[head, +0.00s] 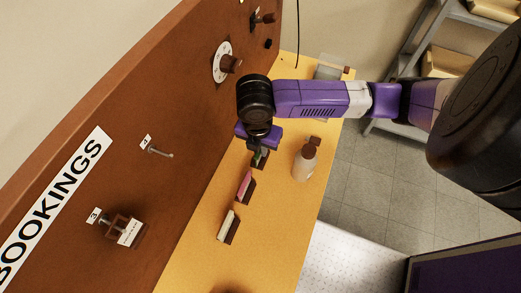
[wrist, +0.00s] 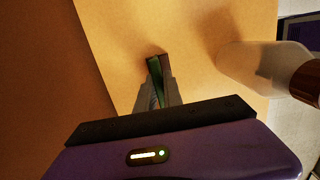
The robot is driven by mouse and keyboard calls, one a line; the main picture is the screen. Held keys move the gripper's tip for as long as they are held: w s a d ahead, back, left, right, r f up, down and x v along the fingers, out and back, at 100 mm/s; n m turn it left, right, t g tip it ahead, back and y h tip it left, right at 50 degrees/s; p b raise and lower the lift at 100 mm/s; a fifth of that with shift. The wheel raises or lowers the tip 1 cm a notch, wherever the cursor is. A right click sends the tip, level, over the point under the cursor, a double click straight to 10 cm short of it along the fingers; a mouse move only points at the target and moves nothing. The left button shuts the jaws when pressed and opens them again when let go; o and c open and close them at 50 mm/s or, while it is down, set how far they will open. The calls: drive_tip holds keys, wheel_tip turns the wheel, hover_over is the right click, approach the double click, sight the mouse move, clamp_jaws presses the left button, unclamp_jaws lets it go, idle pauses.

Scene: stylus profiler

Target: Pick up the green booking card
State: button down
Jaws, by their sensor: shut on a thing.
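The green booking card (wrist: 155,75) shows in the wrist view as a thin green edge between my fingertips, beside a dark holder block (wrist: 166,62). In the head view the green card (head: 258,158) is a small patch below my gripper (head: 259,150), at the dark holder (head: 264,162) on the yellow shelf. My gripper (wrist: 157,88) points down and is shut on the green card. The fingers hide most of the card. I cannot tell whether the card is clear of its holder.
A pink card (head: 245,185) and a cream card (head: 227,224) stand in dark holders nearer on the yellow shelf (head: 200,262). A bottle with a brown cap (head: 304,163) stands close to the right of my gripper. The brown BOOKINGS board (head: 185,110) with hooks rises on the left.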

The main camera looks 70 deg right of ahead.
drive_tip(key=shift+r, duration=0.15)
wheel_tip(320, 180, up, 20)
idle(0.6)
drive_tip(key=c, duration=2)
unclamp_jaws()
clamp_jaws()
